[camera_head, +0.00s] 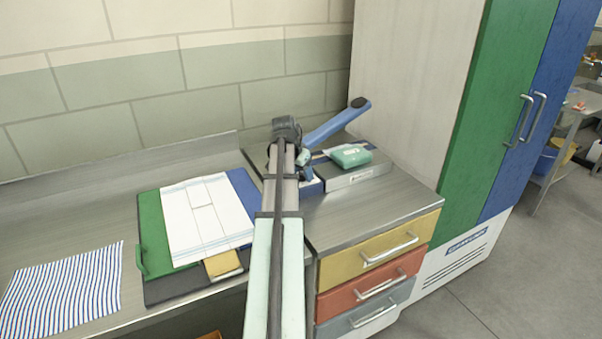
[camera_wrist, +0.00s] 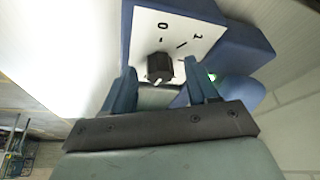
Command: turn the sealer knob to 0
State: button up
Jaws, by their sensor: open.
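The sealer is a blue and grey machine (camera_head: 357,176) with a raised blue lever arm (camera_head: 336,127), at the back of the counter. Its knob (camera_wrist: 160,67) is black and sits on a white dial plate (camera_wrist: 150,38) with a 0 and other marks printed on it. A pale mark on the knob shows at its lower side, away from the 0. My gripper (camera_wrist: 160,78) is open, with one blue finger on each side of the knob and a visible gap to each. Depth and contact are hard to tell. In the head view my arm hides the knob.
A green pack (camera_head: 350,156) lies on the sealer. Left of my arm are a folder with white sheets (camera_head: 205,215) and a striped cloth (camera_head: 68,290). Coloured drawers (camera_head: 375,250) are below the counter. A tall cabinet (camera_head: 425,80) stands at the right.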

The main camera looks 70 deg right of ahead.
jog(key=shift+f, duration=0.15)
jog(key=c, duration=1.1)
